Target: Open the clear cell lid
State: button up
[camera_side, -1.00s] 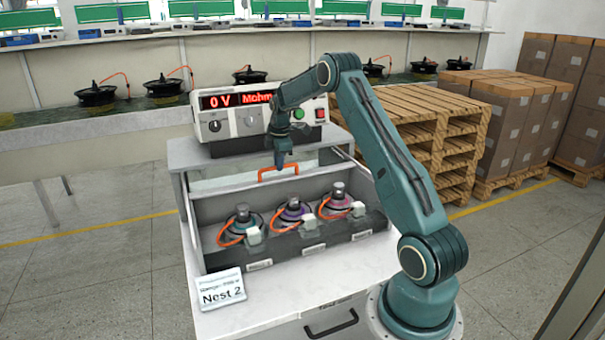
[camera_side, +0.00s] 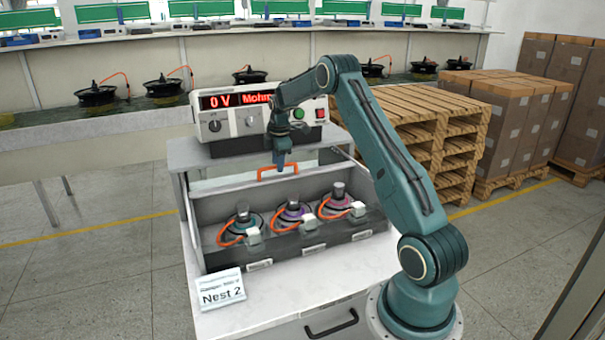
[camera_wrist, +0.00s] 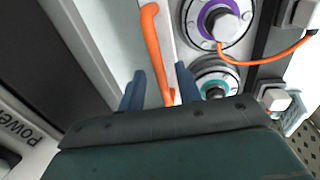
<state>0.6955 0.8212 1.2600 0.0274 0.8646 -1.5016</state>
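The clear cell lid shows faintly over the long grey cell (camera_side: 205,262). Its see-through panel is hard to make out, so I cannot tell its exact tilt. Its orange handle (camera_side: 262,176) stands at the back of the cell. My gripper (camera_side: 279,170) points down at the handle. In the wrist view the orange handle (camera_wrist: 152,45) runs between the two blue fingers of my gripper (camera_wrist: 161,88). The fingers are apart, one on each side of the bar, with gaps visible. My wrist hides the handle's near end.
Several hub motors with orange cables, one with a purple ring (camera_wrist: 215,20), sit in the cell. A tester (camera_side: 240,122) reading 0 V stands behind. A "Nest 2" card (camera_side: 221,290) stands at front left. Pallets (camera_side: 420,135) stand at right.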

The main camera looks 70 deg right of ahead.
notch_tip(320, 180, up, 14)
jog(key=s+a, duration=0.2)
jog(key=shift+f, duration=0.25)
dwell(0.4)
jog(key=s+a+r+m+t, duration=0.1)
jog(key=s+a+r, duration=0.2)
jog(key=a, duration=0.5)
jog(key=s+a+r+m, duration=0.2)
jog(key=a+r, duration=0.2)
jog(key=a, duration=0.4)
jog(key=s+a+r+m+t, duration=0.1)
jog(key=s+a+r, duration=0.2)
jog(key=a, duration=0.5)
jog(key=s+a+f+m+t, duration=0.1)
jog(key=s+a+f+m, duration=0.1)
jog(key=s+a, duration=0.5)
jog(key=s+a+f+m+t+y, duration=0.1)
jog(key=s+a+f+m, duration=0.2)
jog(key=s, duration=0.9)
jog(key=a, duration=0.3)
jog(key=shift+a+f+y, duration=0.25)
jog(key=shift+a+y, duration=0.05)
jog(key=shift+a, duration=0.1)
